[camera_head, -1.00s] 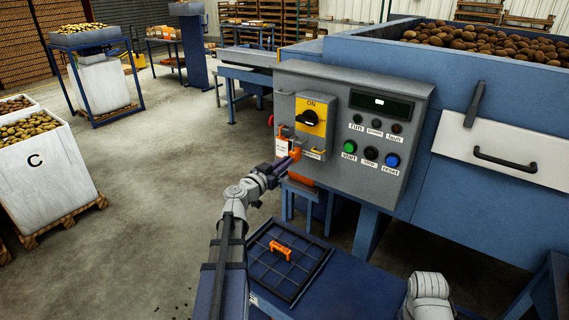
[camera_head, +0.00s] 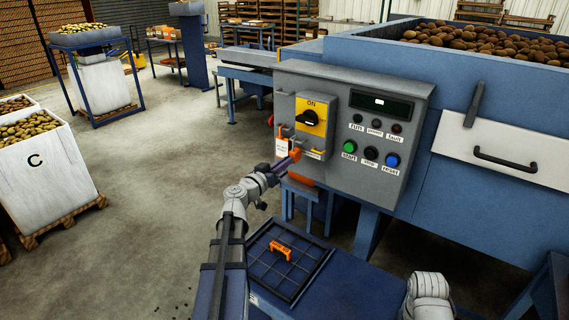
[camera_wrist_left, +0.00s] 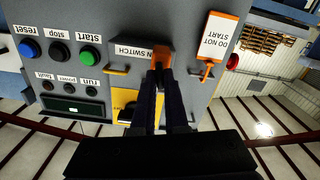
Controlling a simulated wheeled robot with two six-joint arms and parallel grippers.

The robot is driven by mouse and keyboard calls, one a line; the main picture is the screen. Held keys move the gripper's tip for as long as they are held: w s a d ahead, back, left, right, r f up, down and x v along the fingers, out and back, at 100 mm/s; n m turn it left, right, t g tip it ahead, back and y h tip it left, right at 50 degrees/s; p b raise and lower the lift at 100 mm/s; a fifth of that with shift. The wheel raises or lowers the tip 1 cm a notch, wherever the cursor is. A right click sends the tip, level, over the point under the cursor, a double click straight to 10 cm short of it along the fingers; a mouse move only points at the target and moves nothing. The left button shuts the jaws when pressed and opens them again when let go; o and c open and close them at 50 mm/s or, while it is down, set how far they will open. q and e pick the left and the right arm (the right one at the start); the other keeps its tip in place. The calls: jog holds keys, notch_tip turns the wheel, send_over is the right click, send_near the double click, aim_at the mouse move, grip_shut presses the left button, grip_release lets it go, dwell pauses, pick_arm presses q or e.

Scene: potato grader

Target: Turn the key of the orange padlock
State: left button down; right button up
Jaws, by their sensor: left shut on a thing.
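The orange padlock (camera_head: 295,154) is at the lower left of the grey control panel, below the yellow switch plate. In the left wrist view the orange padlock (camera_wrist_left: 162,54) is at the fingertips, against the panel by the switch label. My left gripper (camera_head: 287,162) is shut on it; its dark fingers (camera_wrist_left: 161,76) close around the orange part. I cannot make out the key, which is hidden or too small. The black rotary switch (camera_head: 309,118) is at ON. My right gripper is not in view.
A "do not start" tag (camera_wrist_left: 217,40) with an orange border hangs beside the padlock. An orange clip-like piece (camera_head: 281,250) lies on the dark gridded tray (camera_head: 262,285) below. Start (camera_head: 350,147), stop and reset buttons are on the panel's right. Open floor lies left.

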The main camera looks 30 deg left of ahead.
pick_arm(q)
jog(key=shift+a+f+n, duration=0.1)
jog(key=shift+f+n, duration=0.05)
jog(key=shift+n, duration=7.35)
jog(key=c, duration=0.9)
grip_release()
jog(key=shift+c, duration=0.2)
jog(key=s, duration=0.7)
jog(key=shift+s+a, duration=0.3)
jog(key=shift+s, duration=0.1)
